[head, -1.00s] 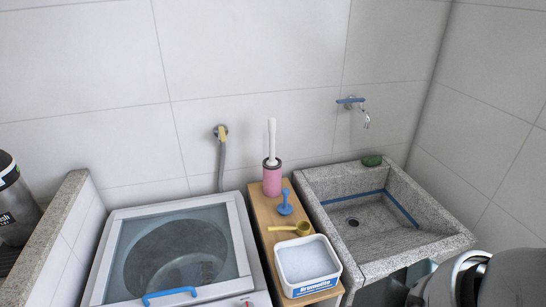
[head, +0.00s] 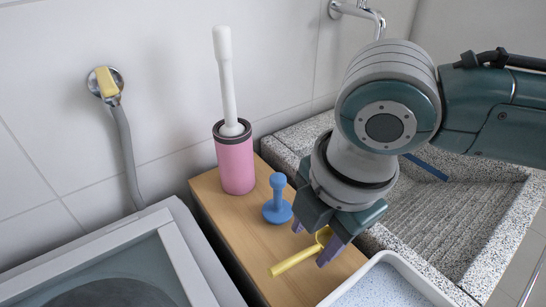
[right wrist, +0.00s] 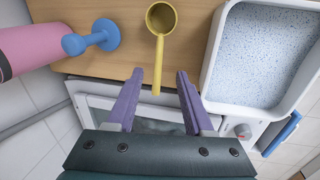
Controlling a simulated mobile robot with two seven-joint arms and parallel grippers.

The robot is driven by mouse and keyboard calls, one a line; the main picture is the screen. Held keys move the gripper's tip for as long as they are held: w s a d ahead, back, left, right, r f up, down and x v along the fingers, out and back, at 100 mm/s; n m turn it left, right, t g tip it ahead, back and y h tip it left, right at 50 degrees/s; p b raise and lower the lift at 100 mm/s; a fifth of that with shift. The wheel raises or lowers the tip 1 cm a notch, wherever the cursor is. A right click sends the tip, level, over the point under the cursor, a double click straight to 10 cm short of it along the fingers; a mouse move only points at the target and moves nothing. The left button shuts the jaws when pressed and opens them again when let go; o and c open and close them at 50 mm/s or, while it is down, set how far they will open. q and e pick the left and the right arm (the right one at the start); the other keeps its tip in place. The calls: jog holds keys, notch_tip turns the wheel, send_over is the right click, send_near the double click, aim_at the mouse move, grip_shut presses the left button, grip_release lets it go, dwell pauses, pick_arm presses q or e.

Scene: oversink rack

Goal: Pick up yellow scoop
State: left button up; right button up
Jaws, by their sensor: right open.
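The yellow scoop (head: 298,258) lies on the wooden shelf, between the blue stopper-shaped object and the white tub. In the right wrist view the scoop (right wrist: 160,48) shows its round cup at the top, and its handle points down between my fingers. My right gripper (head: 312,246) is over the scoop in the head view, with its purple fingers partly hiding the cup. In the right wrist view the right gripper (right wrist: 158,78) is open, with a finger on each side of the handle end and a gap to both. My left gripper is not in view.
The white tub (head: 385,285) of pale granules stands close to the scoop. The blue stopper-shaped object (head: 277,205) and the pink holder with a white-handled brush (head: 235,165) stand behind on the wooden shelf (head: 225,208). A washing machine (head: 130,255) is left, a granite sink (head: 450,215) right.

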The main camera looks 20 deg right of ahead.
aim_at(299, 256)
notch_tip(299, 256, down, 2)
jog(key=shift+a+f, duration=0.1)
jog(key=f, duration=0.1)
jog(key=w+f+b, duration=0.1)
jog(key=f, duration=0.1)
jog(key=a+f+b, duration=0.1)
jog(key=f, duration=0.1)
jog(key=shift+w+f, duration=0.1)
jog(key=shift+w, duration=0.1)
jog(key=shift+c, duration=0.4)
grip_shut()
